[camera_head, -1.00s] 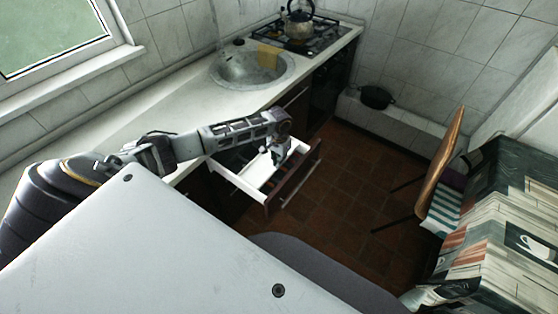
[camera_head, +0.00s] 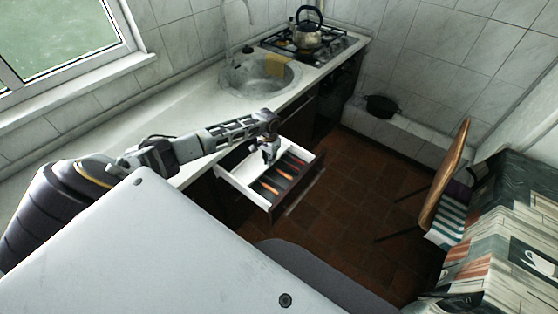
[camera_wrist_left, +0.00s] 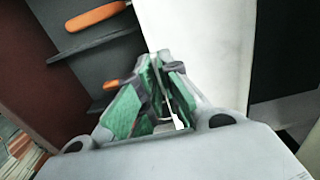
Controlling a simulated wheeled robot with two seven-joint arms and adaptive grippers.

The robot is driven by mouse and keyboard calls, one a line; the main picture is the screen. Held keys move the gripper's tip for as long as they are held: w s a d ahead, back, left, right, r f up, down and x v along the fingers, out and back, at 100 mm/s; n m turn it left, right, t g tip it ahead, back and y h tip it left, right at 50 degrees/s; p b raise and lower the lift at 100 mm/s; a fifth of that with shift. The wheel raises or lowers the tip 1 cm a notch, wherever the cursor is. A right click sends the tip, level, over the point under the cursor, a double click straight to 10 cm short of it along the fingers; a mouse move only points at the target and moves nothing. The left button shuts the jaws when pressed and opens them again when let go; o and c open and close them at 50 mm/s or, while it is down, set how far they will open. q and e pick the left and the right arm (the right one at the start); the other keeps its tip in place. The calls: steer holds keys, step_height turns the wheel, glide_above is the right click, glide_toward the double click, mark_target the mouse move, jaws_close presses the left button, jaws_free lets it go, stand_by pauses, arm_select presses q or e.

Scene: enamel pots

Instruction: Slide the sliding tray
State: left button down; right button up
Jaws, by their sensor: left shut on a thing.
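The pulled-out drawer (camera_head: 303,191) has a dark front and white walls, below the counter. The white sliding tray (camera_wrist_left: 195,45) lies inside it, partly hidden by my left gripper in the head view. My left gripper (camera_head: 268,153) points down into the drawer. In the wrist view its green-padded fingers (camera_wrist_left: 165,62) are nearly together at the tray's edge, shut on it; the exact contact is hard to see. Orange-handled utensils (camera_wrist_left: 97,16) lie on the dark drawer bottom beside the tray. My right gripper is out of view.
The counter (camera_head: 150,120) with a round sink (camera_head: 250,80) runs above the drawer. A kettle (camera_head: 307,35) stands on the gas stove. A chair (camera_head: 445,180) and a covered table (camera_head: 500,240) stand at the right. The tiled floor (camera_head: 350,185) between is free.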

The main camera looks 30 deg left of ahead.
mark_target(257, 157)
arm_select(q)
steer(key=a, duration=0.8)
steer(key=shift+w+a, duration=0.15)
steer(key=shift+w, duration=0.2)
steer(key=c, duration=1.6)
jaws_free()
step_height(257, 157, up, 12)
